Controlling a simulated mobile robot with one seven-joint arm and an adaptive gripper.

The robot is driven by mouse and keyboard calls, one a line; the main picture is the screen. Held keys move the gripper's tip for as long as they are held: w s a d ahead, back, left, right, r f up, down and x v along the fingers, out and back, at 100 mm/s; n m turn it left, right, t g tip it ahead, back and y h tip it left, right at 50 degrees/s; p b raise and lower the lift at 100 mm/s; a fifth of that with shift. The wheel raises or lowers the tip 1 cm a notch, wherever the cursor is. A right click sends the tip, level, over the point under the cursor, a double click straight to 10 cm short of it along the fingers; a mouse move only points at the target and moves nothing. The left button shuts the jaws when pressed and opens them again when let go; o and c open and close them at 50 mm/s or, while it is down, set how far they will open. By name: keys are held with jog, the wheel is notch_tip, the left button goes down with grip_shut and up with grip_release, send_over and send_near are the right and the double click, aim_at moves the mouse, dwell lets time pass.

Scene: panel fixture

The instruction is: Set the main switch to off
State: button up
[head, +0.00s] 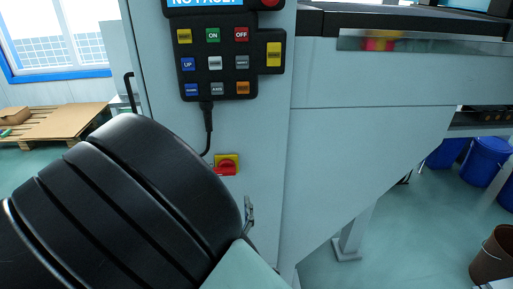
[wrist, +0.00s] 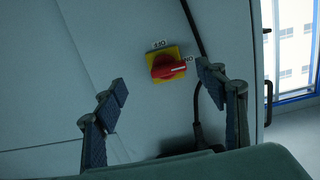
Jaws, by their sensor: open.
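The main switch (head: 227,164) is a red rotary knob on a yellow plate, on the grey cabinet front below the button pendant. In the wrist view the switch (wrist: 167,65) appears beyond and between my fingertips, slightly above their middle. Its white pointer line points right, to the label that reads ON; the OFF label (wrist: 160,43) is above the plate. My gripper (wrist: 162,80) is open and empty, with one finger on each side and apart from the knob. In the head view my gripper (head: 249,212) is mostly hidden behind my arm, below and right of the switch.
A button pendant (head: 216,60) hangs above the switch, its black cable (head: 209,130) running down just left of it. The cable also shows beside the right finger in the wrist view (wrist: 197,105). Blue bins (head: 487,160) and a brown bin (head: 494,258) stand at the right.

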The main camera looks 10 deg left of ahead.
aim_at(224, 170)
jog(key=w+a+r+t, duration=0.1)
jog(key=w+a, duration=0.1)
jog(key=w, duration=0.7)
jog(key=shift+w+a+r+n+y, duration=0.25)
jog(key=shift+a+r+n+y, duration=0.05)
jog(key=shift+a+r+y, duration=0.1)
jog(key=shift+c, duration=0.3)
jog(key=c, duration=1.1)
